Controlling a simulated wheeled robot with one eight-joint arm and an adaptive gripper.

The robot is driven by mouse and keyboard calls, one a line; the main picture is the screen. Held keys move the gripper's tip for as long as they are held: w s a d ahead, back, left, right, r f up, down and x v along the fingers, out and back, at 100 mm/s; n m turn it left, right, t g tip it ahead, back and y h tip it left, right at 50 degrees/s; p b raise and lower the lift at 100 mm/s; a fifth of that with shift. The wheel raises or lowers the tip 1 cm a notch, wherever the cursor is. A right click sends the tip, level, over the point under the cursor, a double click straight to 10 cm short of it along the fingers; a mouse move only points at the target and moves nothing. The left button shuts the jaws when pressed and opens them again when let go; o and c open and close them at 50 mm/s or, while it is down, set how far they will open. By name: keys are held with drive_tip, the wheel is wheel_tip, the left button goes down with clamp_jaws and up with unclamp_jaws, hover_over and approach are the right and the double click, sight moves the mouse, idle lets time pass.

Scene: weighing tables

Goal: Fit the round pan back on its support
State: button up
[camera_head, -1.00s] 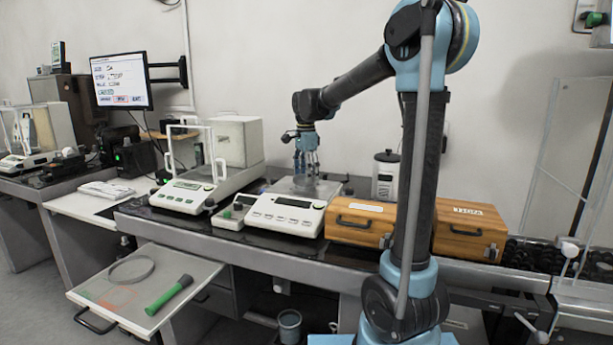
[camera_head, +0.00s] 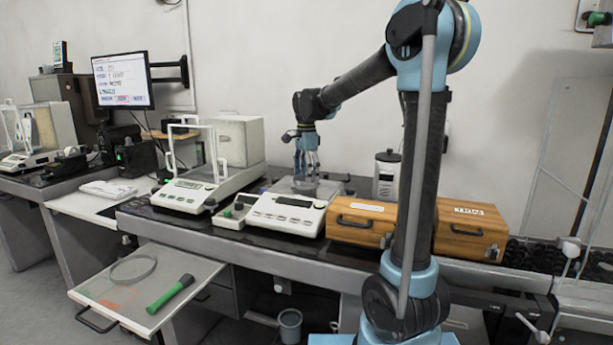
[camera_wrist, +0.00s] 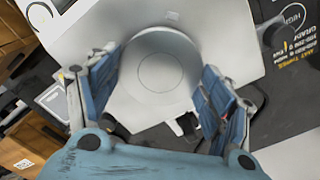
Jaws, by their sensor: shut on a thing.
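The round pan (camera_wrist: 160,72) is a smooth grey metal disc with a faint inner circle. In the wrist view it lies between the blue fingers of my gripper (camera_wrist: 163,80), which are shut on its two sides. In the head view my gripper (camera_head: 306,178) points down over the rear plate of the white balance (camera_head: 285,213) on the long table. The balance also shows around the pan in the wrist view (camera_wrist: 225,35). The support is hidden under the pan, and I cannot tell whether the pan touches it.
Wooden cases (camera_head: 362,222) stand right of the balance, and a grey canister (camera_head: 387,172) behind them. A framed balance (camera_head: 183,196) stands to the left. A pulled-out shelf (camera_head: 190,268) holds a ring (camera_head: 133,284) and a green-handled tool (camera_head: 168,295).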

drive_tip(key=shift+f, duration=0.5)
drive_tip(key=o, duration=1.2)
drive_tip(key=shift+c, duration=0.2)
drive_tip(key=shift+r, duration=0.15)
